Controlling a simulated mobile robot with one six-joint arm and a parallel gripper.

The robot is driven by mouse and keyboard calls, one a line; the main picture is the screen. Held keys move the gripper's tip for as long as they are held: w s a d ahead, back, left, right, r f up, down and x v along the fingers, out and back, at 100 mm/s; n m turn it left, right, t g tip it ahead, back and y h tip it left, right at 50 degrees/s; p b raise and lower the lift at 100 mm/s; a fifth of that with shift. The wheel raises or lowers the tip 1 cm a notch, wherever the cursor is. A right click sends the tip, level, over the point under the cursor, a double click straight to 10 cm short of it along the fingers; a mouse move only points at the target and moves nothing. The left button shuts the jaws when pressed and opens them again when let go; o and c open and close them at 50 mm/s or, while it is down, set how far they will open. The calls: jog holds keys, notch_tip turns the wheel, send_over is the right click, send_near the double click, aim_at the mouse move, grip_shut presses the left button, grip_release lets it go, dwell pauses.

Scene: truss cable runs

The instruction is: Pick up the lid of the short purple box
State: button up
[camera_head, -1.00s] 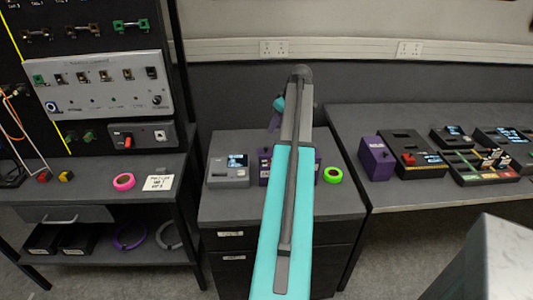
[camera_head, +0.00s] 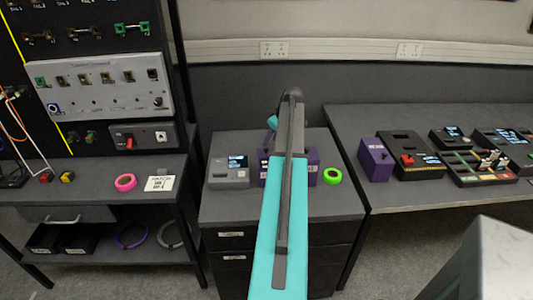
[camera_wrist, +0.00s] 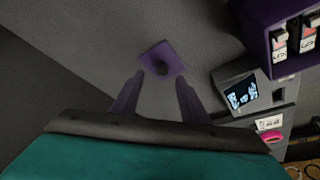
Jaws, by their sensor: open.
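In the wrist view a small purple square lid (camera_wrist: 148,54) with a dark round knob (camera_wrist: 162,68) lies ahead of my gripper (camera_wrist: 159,76). My gripper is open, its two dark purple fingers on either side of the lid's near part. The lid looks apart from the fingers; I cannot tell the height gap, nor see the sides of a box under it. In the head view my arm hides my gripper and this lid. Purple casing (camera_head: 312,158) shows at the arm's edge on the middle cabinet.
A taller purple box with labelled switches (camera_wrist: 262,22) stands right in the wrist view, near a grey device with a screen (camera_wrist: 243,93). In the head view a green tape roll (camera_head: 332,176) lies beside my arm. Another purple box (camera_head: 374,165) stands on the right table.

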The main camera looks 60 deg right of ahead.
aim_at(267, 149)
jog(key=shift+f, duration=0.1)
dwell(0.3)
jog(key=shift+p+x, duration=0.6)
jog(key=shift+x, duration=0.25)
jog(key=shift+p+x, duration=0.45)
jog(key=shift+x, duration=1.25)
jog(key=shift+w+a, duration=0.1)
jog(key=shift+a, duration=0.1)
grip_shut()
jog(key=shift+r, duration=0.2)
notch_tip(267, 149, up, 10)
jog(key=b, duration=0.2)
